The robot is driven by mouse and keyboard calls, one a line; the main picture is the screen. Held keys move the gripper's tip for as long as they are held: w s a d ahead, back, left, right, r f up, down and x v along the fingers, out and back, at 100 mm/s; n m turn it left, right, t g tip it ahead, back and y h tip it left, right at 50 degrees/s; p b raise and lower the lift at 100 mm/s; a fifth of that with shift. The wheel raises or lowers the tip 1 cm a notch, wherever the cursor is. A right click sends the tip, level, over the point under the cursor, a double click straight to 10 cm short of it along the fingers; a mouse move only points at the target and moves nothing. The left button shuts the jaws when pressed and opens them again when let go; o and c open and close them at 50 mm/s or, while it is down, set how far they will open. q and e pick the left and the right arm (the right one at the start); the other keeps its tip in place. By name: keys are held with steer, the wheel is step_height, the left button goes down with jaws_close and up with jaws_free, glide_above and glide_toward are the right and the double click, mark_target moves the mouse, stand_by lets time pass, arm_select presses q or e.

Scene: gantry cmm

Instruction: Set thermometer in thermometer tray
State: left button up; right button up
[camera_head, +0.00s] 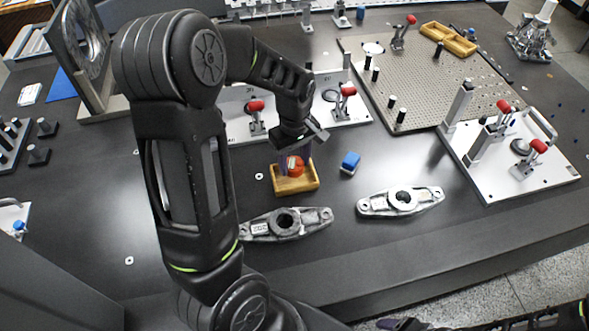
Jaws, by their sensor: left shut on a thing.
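The thermometer (296,168) appears as a small red-orange piece with a pale face, partly hidden by the gripper fingers. My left gripper (295,165) points down and is shut on it, with purple fingers on either side. The thermometer tray (295,188) is a small yellow-tan open box on the dark table, right below the gripper. The thermometer is at or just above the tray's inside; I cannot tell whether it touches the floor. My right gripper (400,324) shows only in part at the bottom edge, and its opening cannot be made out.
Two metal castings (289,223) (400,201) lie in front. A white fixture plate with red-handled clamps (235,128) stands behind, another (545,180) at right. A perforated plate (440,85) lies at back right.

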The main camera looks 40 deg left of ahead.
mark_target(294, 165)
arm_select(q)
steer(key=shift+f, duration=1.85)
steer(key=shift+f, duration=0.1)
steer(key=shift+f, duration=0.15)
steer(key=o, duration=1.1)
steer(key=shift+o, duration=0.2)
step_height(294, 165, up, 12)
steer(key=shift+r, duration=0.25)
